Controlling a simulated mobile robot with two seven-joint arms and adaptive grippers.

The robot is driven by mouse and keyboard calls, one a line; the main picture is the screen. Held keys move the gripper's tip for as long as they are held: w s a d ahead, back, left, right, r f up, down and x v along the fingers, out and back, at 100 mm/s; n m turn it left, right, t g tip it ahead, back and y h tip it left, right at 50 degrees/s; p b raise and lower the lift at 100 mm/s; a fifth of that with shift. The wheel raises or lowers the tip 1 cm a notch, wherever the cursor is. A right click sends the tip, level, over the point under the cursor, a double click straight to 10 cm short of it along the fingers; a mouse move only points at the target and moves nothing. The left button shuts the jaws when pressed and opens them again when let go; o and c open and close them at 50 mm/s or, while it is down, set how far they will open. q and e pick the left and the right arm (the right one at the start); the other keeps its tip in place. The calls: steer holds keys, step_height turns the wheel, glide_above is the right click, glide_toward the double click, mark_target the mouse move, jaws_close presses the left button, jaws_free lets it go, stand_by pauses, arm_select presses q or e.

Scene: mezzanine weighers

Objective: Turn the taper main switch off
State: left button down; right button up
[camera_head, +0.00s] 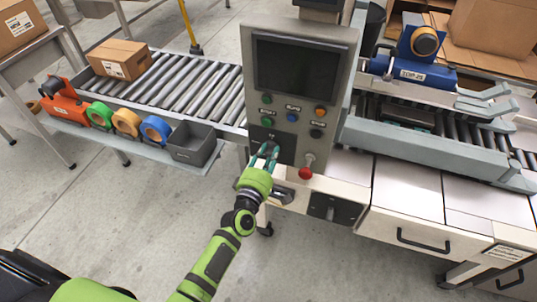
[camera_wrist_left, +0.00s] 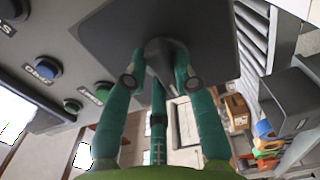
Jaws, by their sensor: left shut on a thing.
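My left gripper (camera_head: 266,152) reaches the lower left of a grey control panel (camera_head: 300,152). Its teal fingers are shut on a grey switch knob (camera_wrist_left: 162,52) that stands on a dark square plate (camera_wrist_left: 120,30). The fingers hide much of the knob, and I cannot read its setting or a label for it. In the head view the dark plate (camera_head: 256,134) shows just above the fingers. My right gripper is not in view.
Several push buttons, one blue (camera_head: 291,117), and a red ball-topped lever (camera_head: 305,173) sit close by. A black screen (camera_head: 300,66) is above. A second dark plate with a handle (camera_head: 335,209) is below right. A grey bin (camera_head: 192,145) stands left, beside the roller conveyor (camera_head: 187,88).

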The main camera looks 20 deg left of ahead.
arm_select(q)
steer(key=c, duration=1)
jaws_free()
steer(key=shift+s, duration=0.55)
steer(key=s, duration=1.1)
steer(key=shift+a, duration=0.25)
